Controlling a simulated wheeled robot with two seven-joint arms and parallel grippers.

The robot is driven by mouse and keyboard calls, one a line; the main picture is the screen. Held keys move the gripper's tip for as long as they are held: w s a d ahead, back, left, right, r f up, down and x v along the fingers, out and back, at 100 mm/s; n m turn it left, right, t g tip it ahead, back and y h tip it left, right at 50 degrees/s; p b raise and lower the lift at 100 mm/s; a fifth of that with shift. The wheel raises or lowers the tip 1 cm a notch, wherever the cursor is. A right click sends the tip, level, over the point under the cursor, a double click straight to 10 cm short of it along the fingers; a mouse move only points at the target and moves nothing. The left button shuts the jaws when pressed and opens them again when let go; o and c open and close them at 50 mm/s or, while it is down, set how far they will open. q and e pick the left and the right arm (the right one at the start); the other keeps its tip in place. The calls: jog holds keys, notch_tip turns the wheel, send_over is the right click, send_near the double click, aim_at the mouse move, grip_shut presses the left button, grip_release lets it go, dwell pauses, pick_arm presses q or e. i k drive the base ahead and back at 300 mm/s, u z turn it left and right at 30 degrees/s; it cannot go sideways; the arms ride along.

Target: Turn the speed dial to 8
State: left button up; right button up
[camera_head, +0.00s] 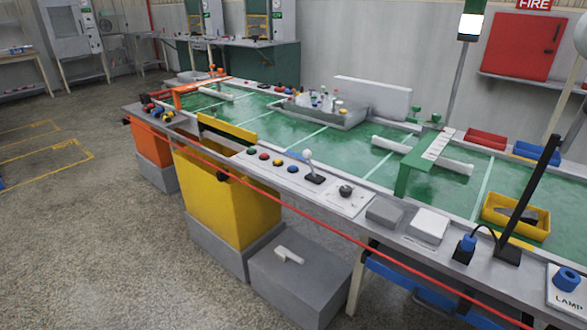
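The likely speed dial is a small dark round knob (346,190) on a pale plate (343,203) on the grey front ledge of the long green-topped bench. It stands just right of a white-topped lever (309,165). The markings around the knob are too small to read, so I cannot tell which number it points to. Neither of my grippers is in view.
Several coloured push buttons (264,156) lie left of the lever. A grey box (384,212) and a white box (428,225) sit right of the knob. A red cord (330,237) runs along the front edge. Open floor (80,240) lies at left.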

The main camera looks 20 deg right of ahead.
aim_at(346, 191)
jog(key=z, duration=0.1)
jog(key=i, duration=0.9)
jog(key=z, duration=0.55)
